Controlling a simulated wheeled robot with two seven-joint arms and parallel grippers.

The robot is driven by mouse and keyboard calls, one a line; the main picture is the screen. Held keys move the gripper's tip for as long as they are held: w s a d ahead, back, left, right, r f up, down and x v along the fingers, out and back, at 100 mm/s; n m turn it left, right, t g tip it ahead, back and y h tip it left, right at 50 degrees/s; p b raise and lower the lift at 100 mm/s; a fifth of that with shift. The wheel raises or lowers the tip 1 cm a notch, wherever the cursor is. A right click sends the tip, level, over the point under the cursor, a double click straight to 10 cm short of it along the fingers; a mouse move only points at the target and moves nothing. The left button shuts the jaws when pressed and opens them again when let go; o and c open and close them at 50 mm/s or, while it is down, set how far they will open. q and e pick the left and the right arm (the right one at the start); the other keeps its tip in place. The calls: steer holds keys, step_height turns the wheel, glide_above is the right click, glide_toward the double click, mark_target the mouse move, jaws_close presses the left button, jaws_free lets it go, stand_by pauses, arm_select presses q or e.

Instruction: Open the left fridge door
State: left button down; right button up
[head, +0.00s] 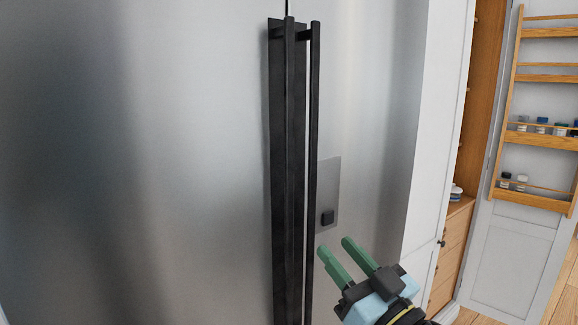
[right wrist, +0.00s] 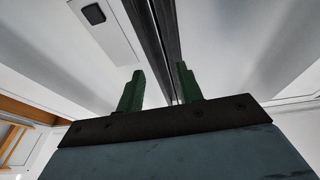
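The left fridge door (head: 180,160) is a brushed steel panel that fills the left of the head view, and it looks shut. Its long black upright handle (head: 289,120) stands close beside the right door's black handle (head: 313,150). My right gripper (head: 335,248) is open, with two green fingers, in front of the right door (head: 365,130), right of both handles. In the right wrist view, the dark handles (right wrist: 158,40) run upward beyond the gap between the open fingers (right wrist: 160,73). Nothing is held. My left gripper is not in view.
A grey panel with a black square (head: 327,217) sits on the right door. To the right are a white cabinet side (head: 435,130), wooden drawers (head: 452,250) and an open pantry door with wooden racks (head: 545,125) holding several jars. Wooden floor shows at the lower right.

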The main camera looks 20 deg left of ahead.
mark_target(291, 189)
steer(key=shift+n+g+y, duration=0.3)
steer(key=shift+n+y, duration=0.2)
steer(key=w+a+r+p, duration=0.1)
steer(key=w+a+r, duration=0.1)
steer(key=a, duration=0.1)
steer(key=w+a+r+p, duration=0.1)
steer(key=a+r, duration=0.2)
steer(key=a, duration=0.1)
steer(key=w+a+r+p, duration=0.1)
steer(key=w+a+r, duration=0.1)
steer(key=a+r, duration=0.1)
steer(key=shift+w+a+r, duration=0.2)
steer(key=shift+w+a, duration=0.05)
steer(key=shift+w, duration=0.05)
jaws_close()
